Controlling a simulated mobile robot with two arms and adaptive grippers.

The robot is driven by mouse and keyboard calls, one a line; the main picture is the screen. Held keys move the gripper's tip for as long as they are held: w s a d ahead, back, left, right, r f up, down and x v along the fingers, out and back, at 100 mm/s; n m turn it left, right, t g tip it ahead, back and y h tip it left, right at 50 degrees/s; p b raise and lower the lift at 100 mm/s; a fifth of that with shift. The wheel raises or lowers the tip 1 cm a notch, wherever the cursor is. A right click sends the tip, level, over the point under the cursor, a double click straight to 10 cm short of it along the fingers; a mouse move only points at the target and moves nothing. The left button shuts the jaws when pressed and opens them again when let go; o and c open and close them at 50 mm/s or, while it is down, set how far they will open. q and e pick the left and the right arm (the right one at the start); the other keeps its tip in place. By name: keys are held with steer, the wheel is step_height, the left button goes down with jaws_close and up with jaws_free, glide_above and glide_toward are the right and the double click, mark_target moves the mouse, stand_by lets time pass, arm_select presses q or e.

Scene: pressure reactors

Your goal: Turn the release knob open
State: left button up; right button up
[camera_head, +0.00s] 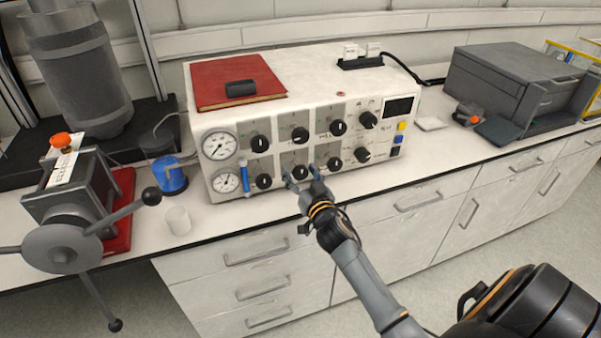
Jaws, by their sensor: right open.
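A white control box (320,98) stands on the bench with two rows of black knobs on its front. My right gripper (303,178) is in front of the lower row, with its jaws open. A black lower-row knob (301,171) shows between its fingertips; I cannot tell whether the fingers touch it. Other lower knobs are to its left (264,181) and right (334,163). The labels are too small to read, so I cannot tell which knob is the release knob. My left gripper is out of view.
Two round gauges (219,144) and a blue handle (244,178) are at the box's left end. A reactor with a spoked handwheel (62,249) and a white cup (178,220) stand left. A grey case (510,85) is at right. The bench front edge is clear.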

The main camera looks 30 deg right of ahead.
steer(key=c, duration=1.2)
steer(key=n, duration=0.5)
steer(key=shift+n, duration=0.4)
steer(key=n, duration=1.2)
steer(key=shift+r+n, duration=0.1)
steer(key=shift+n, duration=0.3)
steer(key=n, duration=0.5)
steer(key=shift+p, duration=0.35)
steer(key=shift+n, duration=0.3)
